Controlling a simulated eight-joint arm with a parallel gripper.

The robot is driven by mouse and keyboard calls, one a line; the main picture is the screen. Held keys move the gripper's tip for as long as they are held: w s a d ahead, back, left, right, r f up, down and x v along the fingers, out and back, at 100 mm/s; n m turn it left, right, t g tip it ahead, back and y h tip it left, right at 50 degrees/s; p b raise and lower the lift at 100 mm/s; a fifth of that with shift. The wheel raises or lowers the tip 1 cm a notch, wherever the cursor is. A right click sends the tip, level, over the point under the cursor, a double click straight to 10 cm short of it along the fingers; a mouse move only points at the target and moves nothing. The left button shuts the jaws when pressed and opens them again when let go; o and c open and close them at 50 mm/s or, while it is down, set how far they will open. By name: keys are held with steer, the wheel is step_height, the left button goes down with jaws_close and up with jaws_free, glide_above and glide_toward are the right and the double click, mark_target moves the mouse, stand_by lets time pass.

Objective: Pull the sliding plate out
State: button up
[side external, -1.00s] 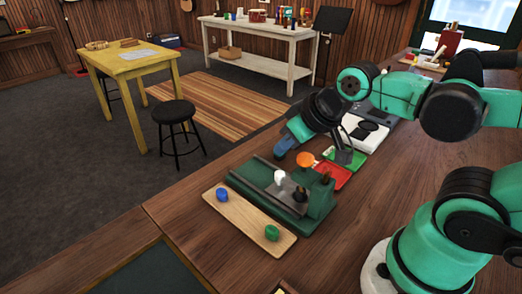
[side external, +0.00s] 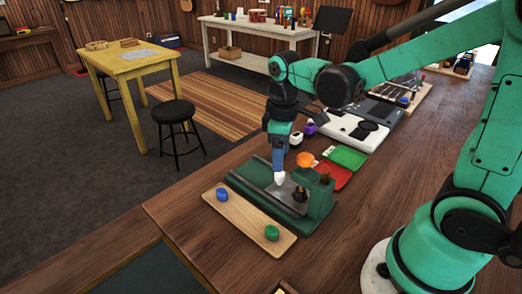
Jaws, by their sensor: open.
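A green fixture (side external: 319,208) stands on the wooden bench and holds a grey metal sliding plate (side external: 262,194). A small white knob (side external: 280,178) stands up from the plate. A dark knob (side external: 300,194) is close to its right. My gripper (side external: 279,170) points straight down, with its blue fingers right over the white knob. It is open. The fingers overlap in this view, and I cannot tell whether they touch the knob or stand around it. Part of the fixture's back wall is hidden behind the fingers.
A wooden tray (side external: 247,222) with a blue piece (side external: 222,195) and a green piece (side external: 272,232) lies in front of the fixture. An orange disc (side external: 305,160), red tray (side external: 333,178) and green tray (side external: 346,158) are behind it. The bench to the right is clear.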

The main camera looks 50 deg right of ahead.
mark_target(293, 188)
steer(key=shift+d+f, duration=0.1)
steer(key=shift+f, duration=2.4)
jaws_close()
